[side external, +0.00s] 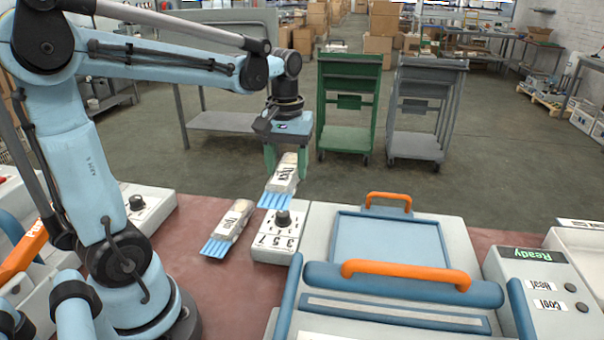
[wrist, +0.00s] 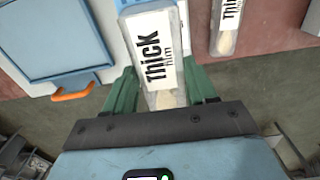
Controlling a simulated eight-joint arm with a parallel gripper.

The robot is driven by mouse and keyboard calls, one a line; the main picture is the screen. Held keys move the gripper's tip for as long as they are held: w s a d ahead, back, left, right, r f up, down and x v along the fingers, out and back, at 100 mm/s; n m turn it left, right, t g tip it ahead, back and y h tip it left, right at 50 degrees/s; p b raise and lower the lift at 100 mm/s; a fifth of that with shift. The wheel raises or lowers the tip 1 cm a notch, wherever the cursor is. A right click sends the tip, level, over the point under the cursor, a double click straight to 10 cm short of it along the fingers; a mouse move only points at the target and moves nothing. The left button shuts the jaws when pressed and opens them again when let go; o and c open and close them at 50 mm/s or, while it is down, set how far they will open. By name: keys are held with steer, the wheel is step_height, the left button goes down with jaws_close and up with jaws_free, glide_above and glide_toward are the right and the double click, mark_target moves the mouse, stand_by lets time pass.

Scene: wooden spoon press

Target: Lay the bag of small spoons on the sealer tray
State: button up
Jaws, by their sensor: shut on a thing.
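My gripper (side external: 287,165) is shut on a pale bag (side external: 284,180) with blue strips at its lower end, holding it tilted in the air above the dial box. In the wrist view, the held bag (wrist: 156,50) lies between the green fingers and carries a label reading "Thick" with a smaller word under it. A similar bag (side external: 236,215) lies on the red table left of the dial box. I cannot tell spoon size. The sealer's blue tray (side external: 385,241) is empty, to the right of my gripper; it also shows in the wrist view (wrist: 50,35).
A dial box (side external: 277,240) stands beneath the held bag. The sealer's blue bar with its orange handle (side external: 405,272) is in front of the tray; a smaller orange handle (side external: 388,196) is behind it. A control panel (side external: 530,262) at right reads "Ready".

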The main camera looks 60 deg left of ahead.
steer(key=w+d+r, duration=0.1)
steer(key=w+d, duration=0.7)
steer(key=d, duration=0.2)
glide_above(389, 247)
step_height(389, 247, down, 10)
steer(key=shift+r, duration=0.2)
steer(key=shift+f, duration=0.2)
steer(key=o, duration=1)
steer(key=shift+o, duration=0.2)
steer(key=shift+r, duration=0.15)
